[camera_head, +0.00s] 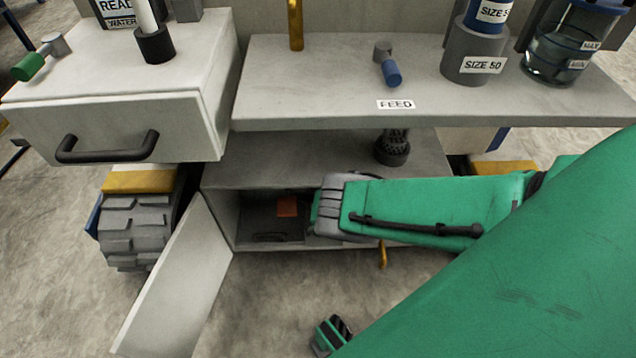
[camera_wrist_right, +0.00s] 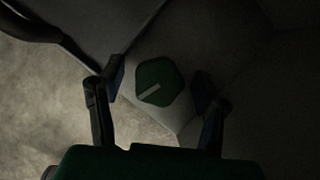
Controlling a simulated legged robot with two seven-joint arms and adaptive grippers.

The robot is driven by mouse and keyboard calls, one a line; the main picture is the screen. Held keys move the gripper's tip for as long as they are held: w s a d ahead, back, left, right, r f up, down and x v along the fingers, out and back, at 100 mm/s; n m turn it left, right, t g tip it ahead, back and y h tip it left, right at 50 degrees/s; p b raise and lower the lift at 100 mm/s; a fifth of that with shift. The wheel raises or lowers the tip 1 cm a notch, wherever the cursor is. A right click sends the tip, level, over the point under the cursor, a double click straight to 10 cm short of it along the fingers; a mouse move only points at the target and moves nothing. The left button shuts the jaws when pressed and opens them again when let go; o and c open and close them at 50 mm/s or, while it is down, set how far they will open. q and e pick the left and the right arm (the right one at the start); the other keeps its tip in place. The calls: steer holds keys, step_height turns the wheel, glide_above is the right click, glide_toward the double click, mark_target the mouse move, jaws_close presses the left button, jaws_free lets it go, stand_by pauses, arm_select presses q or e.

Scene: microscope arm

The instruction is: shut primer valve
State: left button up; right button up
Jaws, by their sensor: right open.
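A dark green, many-sided knob (camera_wrist_right: 157,84) with a slanted white line shows in the right wrist view, on a dim grey surface; no label on it is readable. My right gripper (camera_wrist_right: 162,98) is open, one finger on each side of the knob, with visible gaps to both. I cannot tell whether the fingertips reach around it or stop short. In the head view my green right forearm reaches left to the low cabinet (camera_head: 222,225); its end hides the gripper and knob.
The cabinet door (camera_head: 175,285) hangs open at the lower left. A reddish block (camera_head: 287,206) is inside the cabinet. A shelf (camera_head: 330,85) above my forearm carries a blue-handled valve (camera_head: 389,70) by a FEED label. A drawer (camera_head: 125,130) with a black handle is at left.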

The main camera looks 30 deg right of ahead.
steer(key=c, duration=1.2)
steer(key=shift+o, duration=0.2)
steer(key=shift+a, duration=0.1)
